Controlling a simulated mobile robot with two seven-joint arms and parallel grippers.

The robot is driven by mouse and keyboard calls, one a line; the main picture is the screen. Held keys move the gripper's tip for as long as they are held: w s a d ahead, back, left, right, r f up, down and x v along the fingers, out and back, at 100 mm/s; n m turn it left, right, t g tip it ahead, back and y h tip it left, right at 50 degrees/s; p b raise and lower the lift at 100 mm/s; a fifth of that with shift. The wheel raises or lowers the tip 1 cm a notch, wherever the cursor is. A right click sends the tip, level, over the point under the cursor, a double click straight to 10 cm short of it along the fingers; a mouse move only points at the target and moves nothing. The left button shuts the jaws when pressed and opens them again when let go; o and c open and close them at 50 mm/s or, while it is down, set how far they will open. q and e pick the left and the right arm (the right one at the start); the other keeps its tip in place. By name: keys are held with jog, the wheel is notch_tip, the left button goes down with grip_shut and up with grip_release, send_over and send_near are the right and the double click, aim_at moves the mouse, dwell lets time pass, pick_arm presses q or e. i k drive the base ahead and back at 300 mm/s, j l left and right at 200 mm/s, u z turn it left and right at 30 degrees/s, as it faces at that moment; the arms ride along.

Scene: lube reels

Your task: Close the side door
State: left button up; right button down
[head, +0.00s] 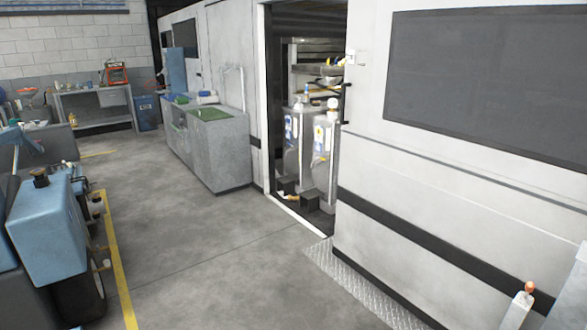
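The side door (440,190) appears to be the large white panel with a dark window (480,85) on the right. A slim black handle (346,103) is at its left edge. The doorway (300,215) just left of it stands open. Through it I see shelving and pale containers (322,140) with blue and yellow labels.
A grey cabinet (215,150) is left of the doorway. Blue equipment (45,225) stands at the left. The concrete floor (200,240) between is clear.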

aim_at(462, 182)
jog(key=i+z, duration=0.15)
jog(key=i, duration=1.2)
jog(key=i+z, duration=0.2)
jog(key=i, duration=0.45)
jog(key=i+j+z, duration=0.2)
jog(key=i, duration=0.45)
